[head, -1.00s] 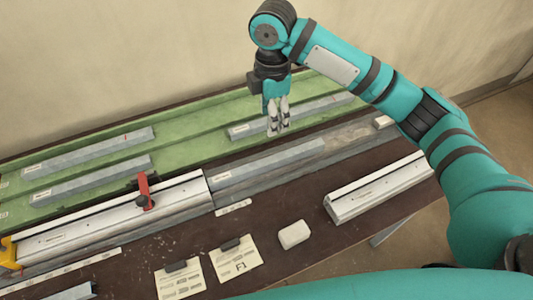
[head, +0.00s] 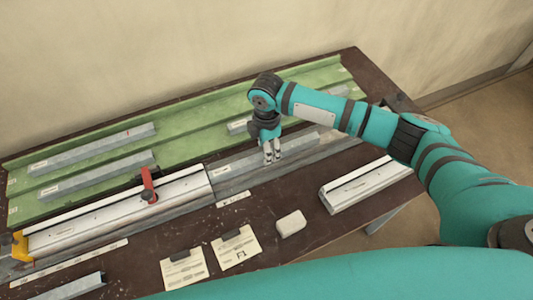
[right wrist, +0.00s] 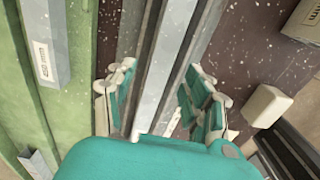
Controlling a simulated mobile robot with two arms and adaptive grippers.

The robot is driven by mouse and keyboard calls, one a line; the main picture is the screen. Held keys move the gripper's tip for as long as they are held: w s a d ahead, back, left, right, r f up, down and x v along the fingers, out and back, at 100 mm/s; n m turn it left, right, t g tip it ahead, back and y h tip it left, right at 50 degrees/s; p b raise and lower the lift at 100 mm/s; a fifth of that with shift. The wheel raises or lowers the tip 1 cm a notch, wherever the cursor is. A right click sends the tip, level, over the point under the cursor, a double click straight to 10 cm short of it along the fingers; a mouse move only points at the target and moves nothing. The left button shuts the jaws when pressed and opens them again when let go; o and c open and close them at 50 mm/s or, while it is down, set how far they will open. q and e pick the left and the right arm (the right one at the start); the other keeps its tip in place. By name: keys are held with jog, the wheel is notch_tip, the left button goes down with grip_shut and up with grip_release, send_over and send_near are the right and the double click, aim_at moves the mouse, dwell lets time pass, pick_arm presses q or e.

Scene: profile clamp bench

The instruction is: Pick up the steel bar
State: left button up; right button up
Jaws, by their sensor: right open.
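A long grey steel bar (head: 236,168) lies along the bench, continuing the line of the silver clamp rail (head: 110,222). My right gripper (head: 271,156) points down over this bar, near its middle. In the right wrist view the bar (right wrist: 167,65) runs between the two spread fingers of my right gripper (right wrist: 163,105), with a gap visible on both sides. The gripper is open and holds nothing. My teal gripper body hides the bar's near part there. My left gripper is in no view.
A green tray (head: 100,155) behind holds several grey bars; one (head: 240,125) is partly hidden by my arm. A red clamp lever (head: 149,186) stands on the rail. A white block (head: 291,223), paper sheets (head: 236,248) and a short silver profile (head: 366,186) lie in front.

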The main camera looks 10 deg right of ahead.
jog(key=shift+f, duration=1.1)
grip_shut()
jog(key=shift+r, duration=0.1)
